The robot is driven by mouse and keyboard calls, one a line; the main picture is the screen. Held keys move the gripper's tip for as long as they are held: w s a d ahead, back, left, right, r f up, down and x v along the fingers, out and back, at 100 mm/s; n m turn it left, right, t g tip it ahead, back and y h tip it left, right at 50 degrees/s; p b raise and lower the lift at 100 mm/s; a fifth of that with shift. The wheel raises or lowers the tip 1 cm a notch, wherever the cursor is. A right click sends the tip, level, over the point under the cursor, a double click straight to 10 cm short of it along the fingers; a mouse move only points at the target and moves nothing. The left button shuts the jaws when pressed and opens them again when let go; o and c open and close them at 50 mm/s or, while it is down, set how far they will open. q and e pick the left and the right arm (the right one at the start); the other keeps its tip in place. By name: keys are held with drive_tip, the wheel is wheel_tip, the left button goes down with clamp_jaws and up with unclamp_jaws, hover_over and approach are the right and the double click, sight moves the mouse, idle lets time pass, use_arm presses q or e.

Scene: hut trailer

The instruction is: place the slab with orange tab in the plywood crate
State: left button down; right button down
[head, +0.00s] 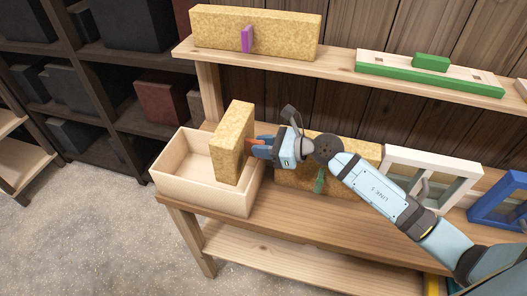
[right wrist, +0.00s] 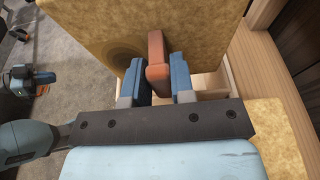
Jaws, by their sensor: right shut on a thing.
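The slab with the orange tab (head: 232,140) is a speckled tan block, standing upright over the right part of the plywood crate (head: 233,204). Its lower end is hidden behind the crate's front wall, so I cannot tell whether it touches the bottom. The crate is pale, open-topped and stands at the left end of the bench. My right gripper (head: 256,148) is shut on the orange tab, coming from the slab's right side. In the right wrist view the orange tab (right wrist: 156,58) sits between the blue fingers, with the slab (right wrist: 100,40) beyond.
Another tan slab with a green tab (head: 319,181) stands behind my right arm. The upper shelf holds a slab with a purple tab (head: 247,39) and a green-and-white piece (head: 430,75). A white frame (head: 432,160) and a blue frame (head: 490,205) stand at right. Dark shelving (head: 125,118) is at left.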

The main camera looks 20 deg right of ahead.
sight(247, 158)
drive_tip(key=shift+g+h, duration=0.3)
drive_tip(key=shift+g, duration=0.1)
drive_tip(key=f, duration=0.2)
drive_tip(key=s+f, duration=0.1)
drive_tip(key=f, duration=0.2)
drive_tip(key=shift+a+f+b, duration=0.1)
drive_tip(key=shift+b, duration=0.2)
drive_tip(key=c, duration=1)
unclamp_jaws()
drive_tip(key=shift+w+d+f+m, duration=0.2)
drive_tip(key=shift+w+f, duration=0.1)
drive_tip(key=shift+w, duration=0.3)
drive_tip(key=shift+w+d+f+m, duration=0.1)
drive_tip(key=shift+w+d+f, duration=0.15)
drive_tip(key=shift+w, duration=0.3)
drive_tip(key=shift+r, duration=0.1)
drive_tip(key=shift+s+a+r+p, duration=0.15)
drive_tip(key=shift+s+r+p, duration=0.15)
drive_tip(key=shift+r, duration=0.3)
drive_tip(key=shift+s+a+r+p, duration=0.1)
drive_tip(key=shift+s+r+p, duration=0.1)
drive_tip(key=shift+r+p, duration=0.3)
use_arm(q)
drive_tip(key=f+b, duration=0.2)
drive_tip(key=w+d+f+b, duration=0.1)
use_arm(e)
drive_tip(key=v, duration=1.2)
drive_tip(key=shift+w+d, duration=0.15)
use_arm(q)
drive_tip(key=shift+a, duration=0.1)
